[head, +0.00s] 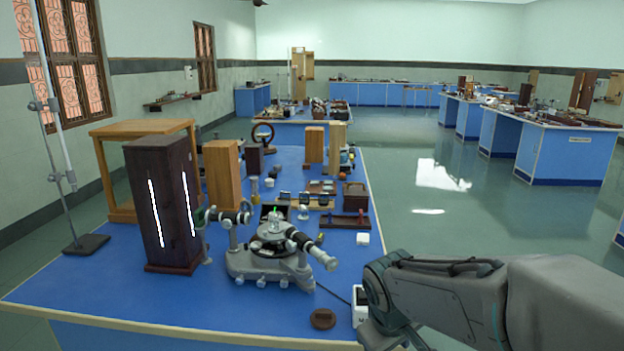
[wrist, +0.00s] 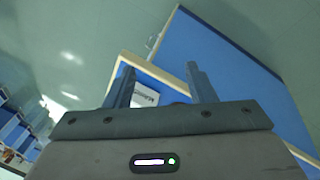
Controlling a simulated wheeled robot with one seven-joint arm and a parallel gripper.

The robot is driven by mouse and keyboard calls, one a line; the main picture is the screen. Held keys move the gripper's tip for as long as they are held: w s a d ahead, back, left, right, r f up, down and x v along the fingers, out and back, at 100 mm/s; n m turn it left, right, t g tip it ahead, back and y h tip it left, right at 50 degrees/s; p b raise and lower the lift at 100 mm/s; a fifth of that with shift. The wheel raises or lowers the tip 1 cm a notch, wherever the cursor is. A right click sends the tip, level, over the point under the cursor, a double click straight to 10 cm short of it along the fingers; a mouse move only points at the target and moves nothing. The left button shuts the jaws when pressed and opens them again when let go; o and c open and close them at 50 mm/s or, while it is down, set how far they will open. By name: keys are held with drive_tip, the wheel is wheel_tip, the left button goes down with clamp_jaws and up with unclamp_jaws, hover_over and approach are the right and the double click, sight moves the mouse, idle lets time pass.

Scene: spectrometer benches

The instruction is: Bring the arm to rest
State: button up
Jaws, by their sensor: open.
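My arm reaches in from the right of the head view, with its wrist bent down beside the bench's right edge. My gripper (wrist: 160,66) is open in the wrist view. Its two fingers stand apart with nothing held between them. In the head view its fingertips are not clearly seen. The blue-topped bench (head: 110,290) carries a grey spectrometer (head: 268,262) left of my wrist, with clear space between them. A white box (head: 360,308) at the bench's edge is close to my wrist and partly hidden; it also shows beyond the fingers in the wrist view (wrist: 145,99).
A tall dark wooden lamp box (head: 160,205) with bright slits stands left of the spectrometer. A round brown disc (head: 322,319) lies near the front edge. A metal stand (head: 86,243) is at the left. Open floor (head: 440,235) lies right of the bench.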

drive_tip(key=s+r+m+y+p, duration=0.1)
drive_tip(key=s+r+m+p, duration=0.3)
drive_tip(key=s, duration=0.7)
wheel_tip(320, 180, up, 3)
drive_tip(key=shift+d+f+m+y+p, duration=0.1)
drive_tip(key=shift+d+m+y+p, duration=0.25)
drive_tip(key=shift+m, duration=0.65)
